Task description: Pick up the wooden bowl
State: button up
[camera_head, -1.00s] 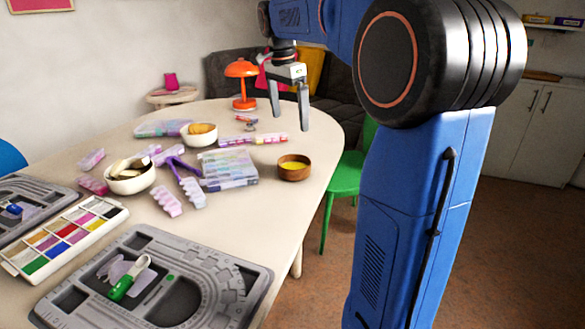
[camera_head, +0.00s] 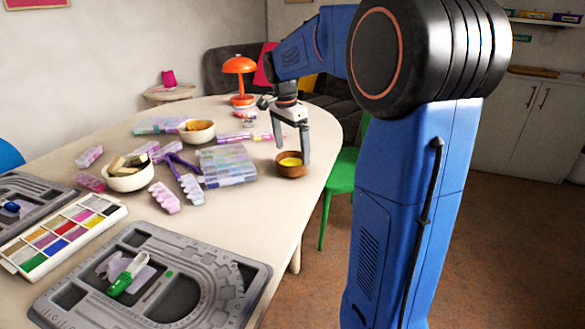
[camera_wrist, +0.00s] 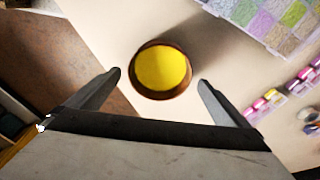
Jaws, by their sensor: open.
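The wooden bowl (camera_head: 291,171) is small, brown and round, with yellow contents, and stands near the right edge of the table. In the wrist view the bowl (camera_wrist: 187,88) lies between and slightly beyond my two fingertips. My gripper (camera_head: 292,155) is open and empty, pointing down over the bowl. In the head view one finger overlaps the bowl's right rim. In the wrist view the fingers (camera_wrist: 160,78) are spread wider than the bowl, with a gap on each side. I cannot tell the exact height of the fingertips above the table.
A clear bead box (camera_head: 228,166) stands just left of the bowl. A grey bead board (camera_head: 150,285) lies in front. The table (camera_head: 262,215) is clear in front of the bowl. A green chair (camera_head: 343,178) is at right.

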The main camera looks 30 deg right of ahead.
aim_at(293, 159)
jog(key=shift+d+f, duration=0.2)
jog(key=shift+f, duration=2.1)
jog(key=c, duration=1)
jog(key=shift+r, duration=0.1)
notch_tip(293, 159, up, 10)
